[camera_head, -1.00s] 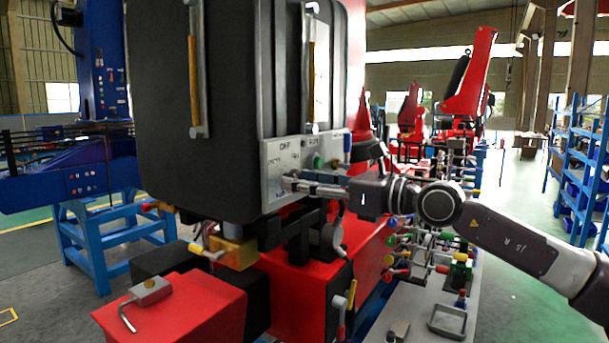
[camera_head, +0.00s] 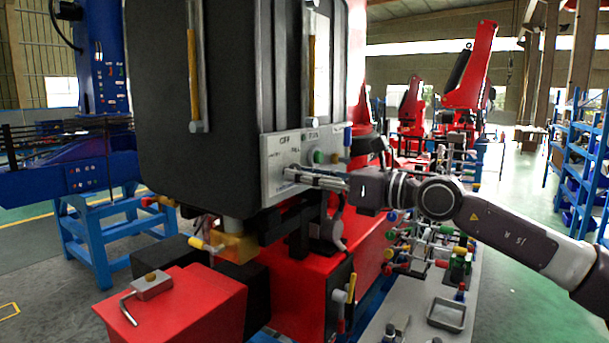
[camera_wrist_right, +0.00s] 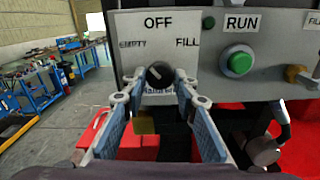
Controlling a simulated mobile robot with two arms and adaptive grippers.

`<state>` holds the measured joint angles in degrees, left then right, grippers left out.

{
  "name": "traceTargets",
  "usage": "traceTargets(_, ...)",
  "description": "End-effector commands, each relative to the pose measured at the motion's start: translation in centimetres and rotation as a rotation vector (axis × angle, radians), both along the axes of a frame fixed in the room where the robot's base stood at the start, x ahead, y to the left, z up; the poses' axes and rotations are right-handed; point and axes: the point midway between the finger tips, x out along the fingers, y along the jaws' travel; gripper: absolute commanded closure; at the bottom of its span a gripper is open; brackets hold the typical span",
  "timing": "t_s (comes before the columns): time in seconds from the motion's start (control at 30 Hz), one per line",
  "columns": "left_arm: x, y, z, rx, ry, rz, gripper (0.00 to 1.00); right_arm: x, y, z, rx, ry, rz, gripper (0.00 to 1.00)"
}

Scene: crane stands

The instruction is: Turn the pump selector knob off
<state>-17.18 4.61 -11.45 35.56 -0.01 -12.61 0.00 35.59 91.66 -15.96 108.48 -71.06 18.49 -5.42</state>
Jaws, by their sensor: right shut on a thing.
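The pump selector knob (camera_wrist_right: 159,74) is a black round knob with a white mark, on a grey panel (camera_wrist_right: 205,50). The labels OFF, EMPTY and FILL surround it. Its mark slants to the upper left, towards the side of EMPTY. My right gripper (camera_wrist_right: 158,84) has its fingertips on both sides of the knob and is shut on it. In the head view my right gripper (camera_head: 290,174) reaches the panel (camera_head: 275,160) from the right, and its fingers hide the knob. My left gripper is not in view.
A green button (camera_wrist_right: 240,61) under the RUN label and a brass-coloured knob (camera_wrist_right: 292,73) sit right of the selector. A large black tank (camera_head: 240,80) rises above and behind the panel. A red box (camera_head: 185,300) with a bent lever stands below left.

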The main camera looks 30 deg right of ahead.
Motion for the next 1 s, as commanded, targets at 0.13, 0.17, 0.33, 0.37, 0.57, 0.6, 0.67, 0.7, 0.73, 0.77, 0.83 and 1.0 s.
traceTargets(0.13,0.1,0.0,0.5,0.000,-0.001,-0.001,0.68,0.0,0.0,0.1,0.094,0.040,-0.001,0.97)
traceTargets(0.17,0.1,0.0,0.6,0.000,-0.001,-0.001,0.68,0.0,0.0,0.1,0.116,0.049,-0.001,0.97)
traceTargets(0.33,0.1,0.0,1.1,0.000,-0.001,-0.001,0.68,0.0,0.0,0.2,0.250,0.106,-0.002,0.97)
traceTargets(0.37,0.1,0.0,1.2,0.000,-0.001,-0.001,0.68,0.0,0.0,0.2,0.274,0.116,-0.002,0.97)
traceTargets(0.57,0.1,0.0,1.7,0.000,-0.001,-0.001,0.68,0.0,0.0,0.2,0.423,0.176,-0.002,0.97)
traceTargets(0.6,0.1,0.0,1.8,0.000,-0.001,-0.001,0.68,0.0,0.0,0.2,0.450,0.187,-0.002,0.97)
traceTargets(0.67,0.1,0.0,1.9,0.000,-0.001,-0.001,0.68,0.0,0.0,0.2,0.486,0.201,-0.003,0.97)
traceTargets(0.7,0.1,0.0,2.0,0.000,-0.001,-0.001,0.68,0.0,0.0,0.2,0.508,0.210,-0.003,0.97)
traceTargets(0.73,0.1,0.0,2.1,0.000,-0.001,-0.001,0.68,0.0,0.0,0.2,0.525,0.217,-0.003,0.97)
traceTargets(0.77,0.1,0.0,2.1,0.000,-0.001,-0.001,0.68,0.0,0.0,0.2,0.540,0.222,-0.003,0.97)
traceTargets(0.83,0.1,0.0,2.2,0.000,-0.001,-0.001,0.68,0.0,0.0,0.2,0.569,0.234,-0.003,0.97)
traceTargets(1.0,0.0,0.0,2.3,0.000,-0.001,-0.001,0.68,0.0,0.0,0.2,0.620,0.254,-0.002,0.97)
